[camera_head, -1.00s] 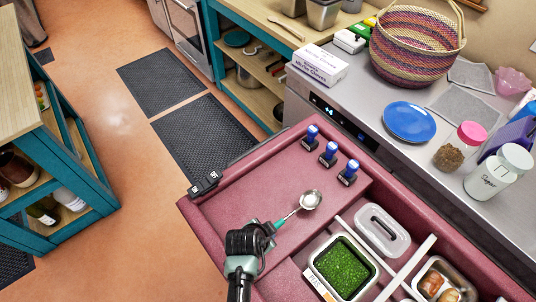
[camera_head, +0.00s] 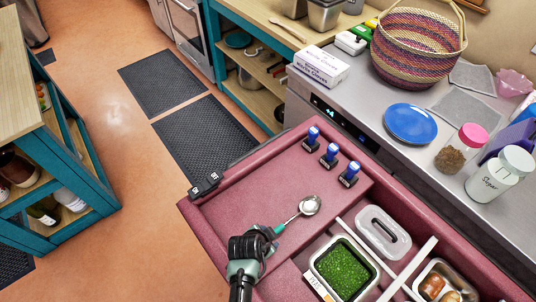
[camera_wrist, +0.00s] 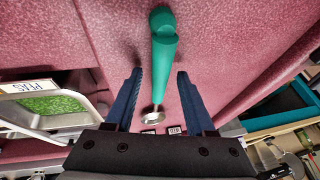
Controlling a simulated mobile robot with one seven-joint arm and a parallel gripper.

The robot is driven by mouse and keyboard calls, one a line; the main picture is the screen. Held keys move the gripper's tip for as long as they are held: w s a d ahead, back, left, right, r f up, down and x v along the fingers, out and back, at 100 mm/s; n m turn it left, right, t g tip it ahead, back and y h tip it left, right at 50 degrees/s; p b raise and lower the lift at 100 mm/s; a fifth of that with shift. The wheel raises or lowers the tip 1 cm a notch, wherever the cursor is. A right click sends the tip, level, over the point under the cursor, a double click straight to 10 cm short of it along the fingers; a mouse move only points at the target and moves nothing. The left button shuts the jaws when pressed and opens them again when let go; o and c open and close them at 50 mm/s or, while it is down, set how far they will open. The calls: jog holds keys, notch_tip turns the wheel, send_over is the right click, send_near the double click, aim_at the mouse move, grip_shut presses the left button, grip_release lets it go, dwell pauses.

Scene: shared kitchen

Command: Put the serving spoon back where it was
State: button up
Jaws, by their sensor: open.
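The serving spoon has a teal handle and a shiny metal bowl (camera_head: 310,205). It lies in the pink drawer (camera_head: 240,206), in the open area left of the food containers. My gripper (camera_head: 262,240) is low over the handle end in the head view and hides part of it. In the wrist view, my gripper (camera_wrist: 159,74) is open, with one dark finger on each side of the teal handle (camera_wrist: 163,50) and a visible gap to both.
Several blue stamps (camera_head: 329,155) stand along the drawer's far side. The drawer floor left of the spoon is clear.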

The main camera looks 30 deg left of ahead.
jog(key=v, duration=1.2)
jog(key=shift+r, duration=0.15)
